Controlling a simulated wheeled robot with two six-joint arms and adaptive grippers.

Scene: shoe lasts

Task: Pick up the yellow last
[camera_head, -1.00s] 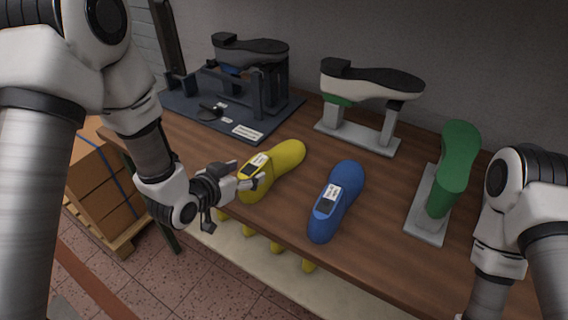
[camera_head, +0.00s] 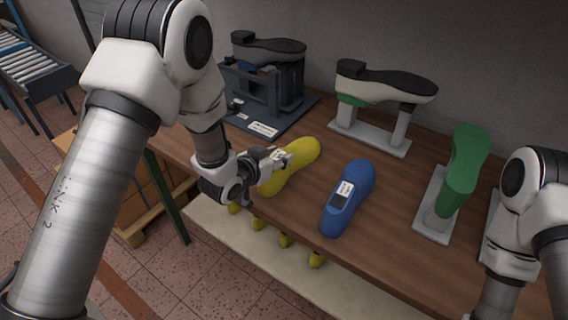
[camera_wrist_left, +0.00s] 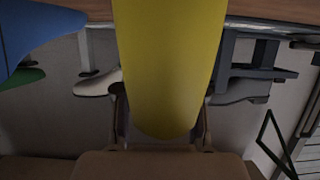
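The yellow last (camera_head: 300,157) lies on the wooden table, left of the blue last (camera_head: 347,198). In the left wrist view the yellow last (camera_wrist_left: 170,65) fills the middle, with a finger of the left gripper (camera_wrist_left: 162,118) on each side. Whether the fingers press on it cannot be told. The last shows no clear lift. My right arm is at the right edge; its gripper is out of view.
A green last (camera_head: 465,165) on a stand is at the right. A white-and-black last (camera_head: 385,85) on a stand and a dark fixture (camera_head: 265,88) are at the back. Boxes (camera_head: 140,195) stand on the floor at left. The table's front edge is close to the gripper.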

